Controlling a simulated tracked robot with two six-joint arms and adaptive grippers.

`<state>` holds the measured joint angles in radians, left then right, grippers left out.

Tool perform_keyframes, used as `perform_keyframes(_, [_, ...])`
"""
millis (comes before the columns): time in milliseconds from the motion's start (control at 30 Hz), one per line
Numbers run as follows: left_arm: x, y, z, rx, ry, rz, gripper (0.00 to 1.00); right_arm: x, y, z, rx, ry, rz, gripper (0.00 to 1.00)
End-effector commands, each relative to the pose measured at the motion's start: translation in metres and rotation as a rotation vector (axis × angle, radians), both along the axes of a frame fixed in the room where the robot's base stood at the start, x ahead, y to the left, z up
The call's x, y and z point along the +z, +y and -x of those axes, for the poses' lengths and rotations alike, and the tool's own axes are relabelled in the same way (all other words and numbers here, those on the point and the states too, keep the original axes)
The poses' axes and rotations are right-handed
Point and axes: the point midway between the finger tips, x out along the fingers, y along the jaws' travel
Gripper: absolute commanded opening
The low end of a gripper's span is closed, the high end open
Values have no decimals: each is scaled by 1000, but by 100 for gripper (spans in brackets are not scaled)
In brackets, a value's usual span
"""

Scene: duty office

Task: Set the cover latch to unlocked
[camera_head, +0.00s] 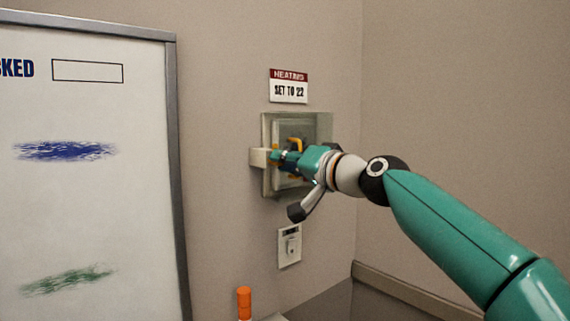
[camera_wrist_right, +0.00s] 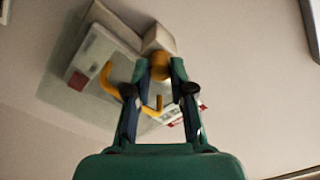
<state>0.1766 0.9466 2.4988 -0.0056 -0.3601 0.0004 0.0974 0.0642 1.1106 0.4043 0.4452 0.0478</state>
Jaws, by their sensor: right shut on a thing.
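A clear box-like cover (camera_head: 325,128) sits on the wall over a pale thermostat unit and looks closed. At its left edge is a beige latch block (camera_head: 258,157), which also shows in the wrist view (camera_wrist_right: 158,38). My right gripper (camera_head: 275,157) reaches in from the right across the cover. In the wrist view its fingertips (camera_wrist_right: 160,68) are shut on an orange latch knob (camera_wrist_right: 160,62) by the block. A yellow hooked handle (camera_wrist_right: 108,80) shows beside the fingers. The gripper hides part of the cover, and the latch setting is not readable. My left gripper is not in view.
A "HEATING SET TO 22" sign (camera_head: 288,86) is above the cover, and a wall switch (camera_head: 289,247) is below it. A framed whiteboard (camera_head: 90,210) stands at left. An orange-topped object (camera_head: 244,302) is at the bottom. A wall corner lies to the right.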

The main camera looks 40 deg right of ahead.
Motion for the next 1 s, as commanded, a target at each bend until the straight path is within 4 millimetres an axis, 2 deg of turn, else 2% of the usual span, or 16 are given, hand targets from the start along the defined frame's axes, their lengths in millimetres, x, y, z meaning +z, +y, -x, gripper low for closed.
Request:
perform_keyframes(33, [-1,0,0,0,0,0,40,-8,2,-3,8,20,3,0])
perform_keyframes(167, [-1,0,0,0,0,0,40,-8,2,-3,9,19,2,0])
perform_keyframes(200, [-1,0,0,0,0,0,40,-8,2,-3,9,19,2,29])
perform_keyframes(300, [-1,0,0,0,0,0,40,-7,2,-2,8,16,0,46])
perform_keyframes(333, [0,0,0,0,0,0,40,-6,2,-2,7,16,0,48])
perform_keyframes(733, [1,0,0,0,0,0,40,-2,0,6,3,7,-1,48])
perform_keyframes(867, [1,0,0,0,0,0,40,-1,-1,21,3,5,-1,48])
perform_keyframes(1000, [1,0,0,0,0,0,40,-2,-4,47,2,7,-2,48])
